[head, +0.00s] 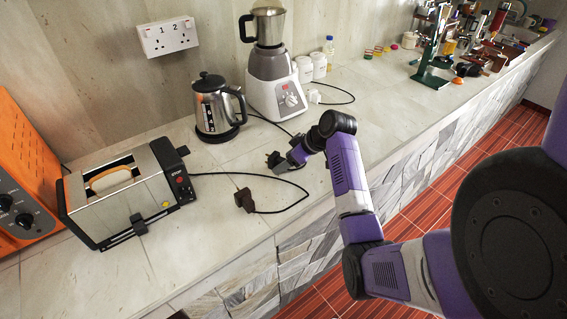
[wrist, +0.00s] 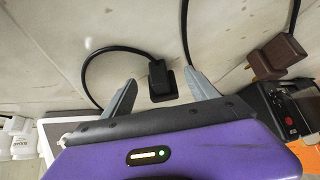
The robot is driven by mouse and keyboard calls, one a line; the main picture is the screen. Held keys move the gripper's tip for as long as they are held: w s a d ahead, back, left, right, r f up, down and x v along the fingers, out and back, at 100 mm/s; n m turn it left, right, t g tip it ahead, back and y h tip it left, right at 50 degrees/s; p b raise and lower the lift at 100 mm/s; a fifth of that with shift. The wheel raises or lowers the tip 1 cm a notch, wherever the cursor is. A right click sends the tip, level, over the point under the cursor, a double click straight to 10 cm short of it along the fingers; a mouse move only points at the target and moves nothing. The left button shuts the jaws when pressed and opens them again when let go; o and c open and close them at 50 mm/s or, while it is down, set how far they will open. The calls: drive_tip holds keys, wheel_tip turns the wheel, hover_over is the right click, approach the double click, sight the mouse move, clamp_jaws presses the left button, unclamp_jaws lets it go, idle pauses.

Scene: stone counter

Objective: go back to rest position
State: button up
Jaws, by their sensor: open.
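My gripper (head: 286,161) is over the counter in front of the kettle, its fingers only partly visible in the head view. In the wrist view my gripper (wrist: 160,82) is open, with two grey fingers apart. A black plug (wrist: 158,80) with its cord shows between the fingers; I cannot tell whether either finger touches it. The black plug (head: 273,159) also shows beside the fingertips in the head view. My purple arm reaches in from the right, over the counter's front edge.
A brown plug (head: 244,200) lies on the counter (head: 190,255) near the toaster (head: 122,195). A kettle (head: 217,108) and blender (head: 272,75) stand behind. An orange appliance (head: 25,175) is at left. A double socket (head: 168,37) is on the wall. Clutter fills the far right counter.

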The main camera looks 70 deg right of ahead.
drive_tip(key=v, duration=0.6)
drive_tip(key=shift+s, duration=0.1)
drive_tip(key=w+d+r+m+t+h, duration=0.1)
drive_tip(key=d+r+m+t+h, duration=0.1)
drive_tip(key=d+r+m+h, duration=0.4)
drive_tip(key=s+a+n+t+h, duration=0.15)
drive_tip(key=a+t, duration=0.45)
drive_tip(key=a, duration=2.4)
drive_tip(key=s+a+n+y, duration=0.6)
drive_tip(key=s+a+y, duration=0.2)
drive_tip(key=s+a, duration=0.8)
drive_tip(key=a, duration=0.3)
drive_tip(key=shift+g+y, duration=0.3)
drive_tip(key=shift+y, duration=0.05)
